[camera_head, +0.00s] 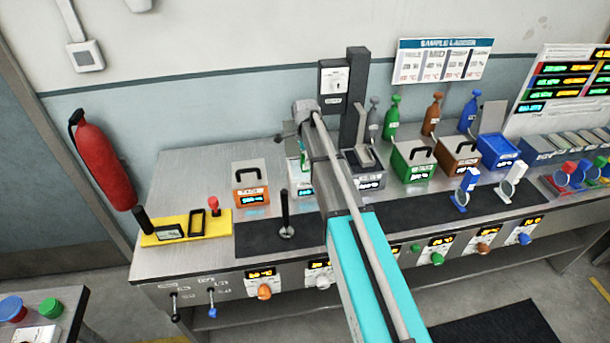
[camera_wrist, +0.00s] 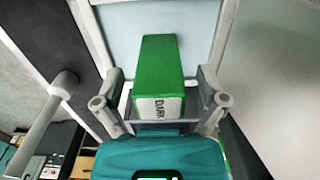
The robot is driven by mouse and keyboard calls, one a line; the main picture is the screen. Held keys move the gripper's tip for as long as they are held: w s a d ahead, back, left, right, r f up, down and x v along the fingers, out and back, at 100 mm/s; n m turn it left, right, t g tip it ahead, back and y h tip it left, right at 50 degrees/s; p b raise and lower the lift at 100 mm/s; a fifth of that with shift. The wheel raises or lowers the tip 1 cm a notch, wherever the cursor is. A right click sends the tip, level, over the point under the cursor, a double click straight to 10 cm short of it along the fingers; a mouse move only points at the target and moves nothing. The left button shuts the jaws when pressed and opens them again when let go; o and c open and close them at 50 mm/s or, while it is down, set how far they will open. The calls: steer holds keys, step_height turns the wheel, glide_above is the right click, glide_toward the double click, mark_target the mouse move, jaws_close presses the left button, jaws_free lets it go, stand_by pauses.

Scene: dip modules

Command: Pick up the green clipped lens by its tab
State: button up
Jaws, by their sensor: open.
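In the wrist view, a green block (camera_wrist: 160,62) with a white end label reading "DARK" lies between the spread fingers of my gripper (camera_wrist: 158,88). There is a gap on each side of it, and the fingers do not close on it. It may be the tab of the green clipped lens; no lens disc shows. In the head view, a narrow green piece (camera_head: 304,160) shows beside my wrist, above a pale box with a lit display (camera_head: 294,175). My arm hides much of that spot, and my fingertips cannot be made out there.
The metal bench (camera_head: 190,185) carries an orange box (camera_head: 250,195), a yellow tray (camera_head: 163,237) and an upright black lever (camera_head: 285,215) on the left. Green box (camera_head: 412,165), brown box (camera_head: 456,160) and blue box (camera_head: 497,150) stand right of my arm. The dark mat (camera_head: 415,212) is largely clear.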

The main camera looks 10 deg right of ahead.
stand_by(0.4)
jaws_close()
stand_by(0.4)
